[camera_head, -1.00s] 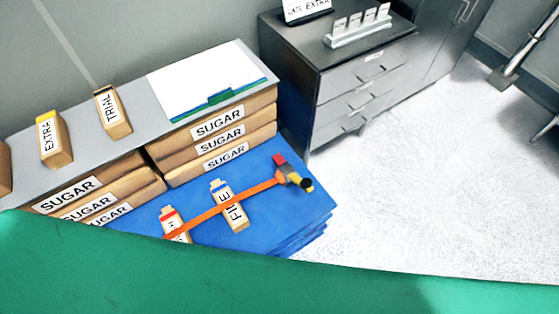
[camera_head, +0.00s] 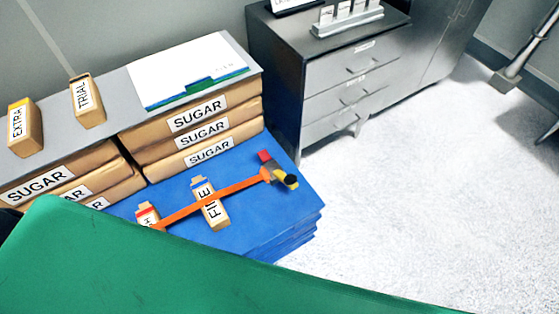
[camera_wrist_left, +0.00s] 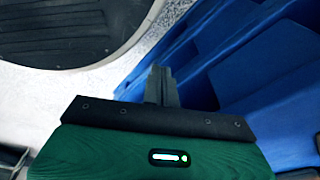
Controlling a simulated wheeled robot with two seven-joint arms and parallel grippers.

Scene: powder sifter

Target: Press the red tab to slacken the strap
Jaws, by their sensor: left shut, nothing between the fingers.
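The red tab (camera_head: 264,156) sits on a buckle (camera_head: 283,178) with yellow and black parts, at the right end of the orange strap (camera_head: 238,188). The strap runs across the blue stack (camera_head: 268,215) and over two small packs, the FINE pack (camera_head: 211,207) and a red-topped pack (camera_head: 147,215). In the left wrist view my left gripper (camera_wrist_left: 161,84) is shut and empty, with blue stepped surfaces (camera_wrist_left: 245,70) close by at the right. The tab is not visible there. My right gripper is not in view.
SUGAR bags (camera_head: 203,133) stand behind the stack under a grey shelf holding TRIAL (camera_head: 88,103) and EXTRA (camera_head: 25,128) packs. A grey drawer cabinet (camera_head: 340,85) stands behind at the right. The pale floor (camera_head: 420,190) right of the stack is clear.

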